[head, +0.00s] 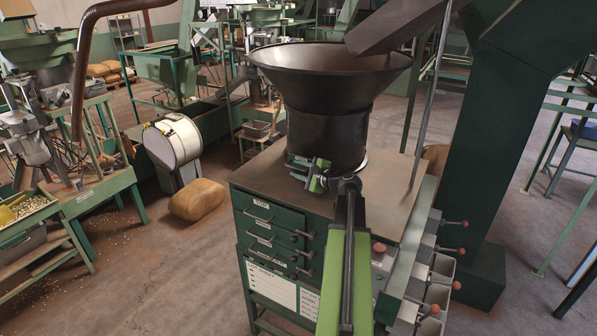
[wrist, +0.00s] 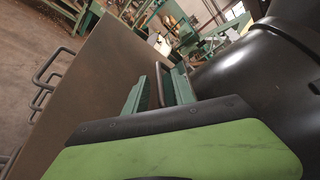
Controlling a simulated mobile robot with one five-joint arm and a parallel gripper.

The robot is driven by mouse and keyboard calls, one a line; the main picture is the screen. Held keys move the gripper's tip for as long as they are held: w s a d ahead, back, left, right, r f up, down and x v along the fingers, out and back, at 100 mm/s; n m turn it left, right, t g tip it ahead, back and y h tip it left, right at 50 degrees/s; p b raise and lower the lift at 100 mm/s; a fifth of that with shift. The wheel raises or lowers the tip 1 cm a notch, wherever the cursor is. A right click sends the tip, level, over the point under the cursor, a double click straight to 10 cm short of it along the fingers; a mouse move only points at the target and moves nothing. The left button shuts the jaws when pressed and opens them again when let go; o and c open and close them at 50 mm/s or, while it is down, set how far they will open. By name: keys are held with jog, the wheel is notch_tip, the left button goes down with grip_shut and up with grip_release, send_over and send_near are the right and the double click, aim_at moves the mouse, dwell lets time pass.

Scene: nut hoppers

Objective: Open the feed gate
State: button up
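The black hopper (head: 325,110) stands on a brown-topped cabinet, and its curved wall fills the right side of the wrist view (wrist: 250,75). My gripper (head: 318,178) is low over the cabinet top, close beside the fitting. Its light green and black body covers the bottom of the wrist view.
The cabinet top (head: 255,178) is bare left of the fitting. Drawers with black handles (head: 262,240) face the front. Red-knobbed levers (head: 455,250) project at right. A dark green column (head: 500,130) stands at right, and a grey chute (head: 395,25) hangs over the hopper.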

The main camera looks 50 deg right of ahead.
jog(key=shift+w+f, duration=0.1)
jog(key=shift+w, duration=0.5)
jog(key=shift+c, duration=0.3)
grip_shut()
dwell(0.7)
